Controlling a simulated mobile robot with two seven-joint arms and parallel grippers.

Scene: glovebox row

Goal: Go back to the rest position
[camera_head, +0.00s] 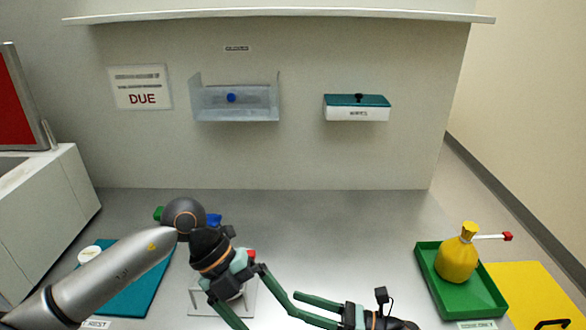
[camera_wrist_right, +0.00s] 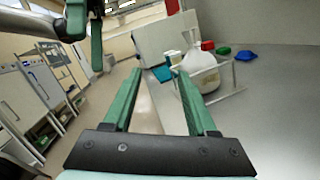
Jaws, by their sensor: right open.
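My left arm comes in from the left. Its gripper (camera_head: 268,316) is low in the middle of the head view, with its two green fingers spread apart and nothing seen between them. Part of it also shows at the upper left of the right wrist view (camera_wrist_right: 87,40). My right gripper (camera_head: 295,305) is at the bottom centre, its fingers pointing left, close to the left gripper's fingers; I cannot tell whether they touch. In the right wrist view its fingers (camera_wrist_right: 158,75) are apart and empty.
A clear stand (camera_head: 250,298) with a white vessel is partly hidden under my left wrist. A teal mat (camera_head: 150,290) lies left. A green tray (camera_head: 427,262) holds a yellow bag (camera_head: 458,262) at right. A shelf bin (camera_head: 250,105) and lidded box (camera_head: 357,112) hang behind. The mid-right bench is clear.

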